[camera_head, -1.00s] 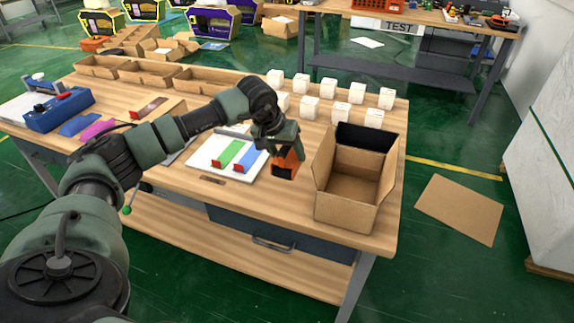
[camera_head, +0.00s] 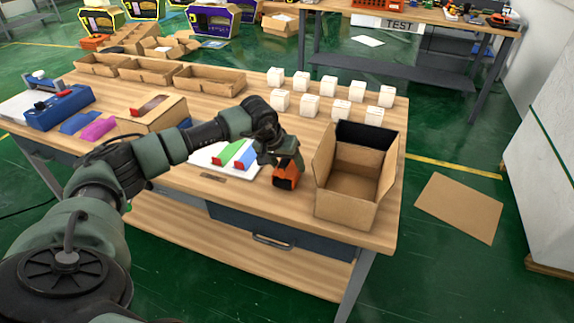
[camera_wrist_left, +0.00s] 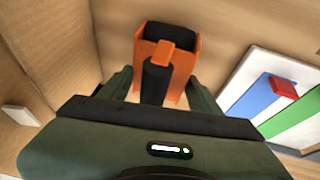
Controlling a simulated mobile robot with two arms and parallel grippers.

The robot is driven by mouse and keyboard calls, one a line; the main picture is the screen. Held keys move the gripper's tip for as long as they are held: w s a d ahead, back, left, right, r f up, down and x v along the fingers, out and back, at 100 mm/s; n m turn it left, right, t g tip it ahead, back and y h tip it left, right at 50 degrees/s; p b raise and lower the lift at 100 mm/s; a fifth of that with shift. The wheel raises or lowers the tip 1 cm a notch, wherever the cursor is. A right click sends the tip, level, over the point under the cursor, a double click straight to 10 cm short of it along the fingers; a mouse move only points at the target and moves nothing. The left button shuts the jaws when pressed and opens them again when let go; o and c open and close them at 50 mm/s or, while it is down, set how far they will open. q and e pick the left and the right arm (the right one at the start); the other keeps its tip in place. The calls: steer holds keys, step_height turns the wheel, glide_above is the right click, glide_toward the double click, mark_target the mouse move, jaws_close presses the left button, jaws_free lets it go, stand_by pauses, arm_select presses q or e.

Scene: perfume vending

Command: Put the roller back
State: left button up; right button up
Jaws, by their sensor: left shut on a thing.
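The roller appears to be the orange and black tool (camera_head: 287,174) at my left gripper (camera_head: 275,157), just left of the open cardboard box. In the left wrist view the orange tool (camera_wrist_left: 184,70), with a black roll inside its frame, is between the two fingers of my left gripper (camera_wrist_left: 155,85). The gripper is shut on it. The tool is at or just above the table top; I cannot tell if it touches. My right gripper is not in view.
The open cardboard box (camera_head: 349,205) stands close on the right. A white board (camera_head: 205,157) with green and blue strips lies to the left. Several white boxes (camera_head: 309,105) stand behind. Cardboard trays (camera_head: 210,80) line the back edge. A blue device (camera_head: 60,107) is at far left.

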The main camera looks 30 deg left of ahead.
arm_select(q)
steer(key=shift+s+d+f, duration=0.1)
steer(key=shift+s+f, duration=0.15)
steer(key=shift+f, duration=0.35)
steer(key=o, duration=0.9)
steer(key=shift+s, duration=0.15)
steer(key=shift+c, duration=0.2)
steer(key=o, duration=0.4)
steer(key=shift+f, duration=0.15)
steer(key=shift+w, duration=0.4)
steer(key=shift+s+r, duration=0.1)
steer(key=shift+r, duration=0.15)
steer(key=shift+r+p, duration=0.35)
steer(key=shift+r, duration=0.05)
steer(key=shift+r+p, duration=0.5)
steer(key=b+v, duration=0.2)
steer(key=v, duration=0.9)
steer(key=shift+s+r, duration=0.1)
steer(key=shift+r, duration=0.1)
steer(key=shift+f, duration=0.1)
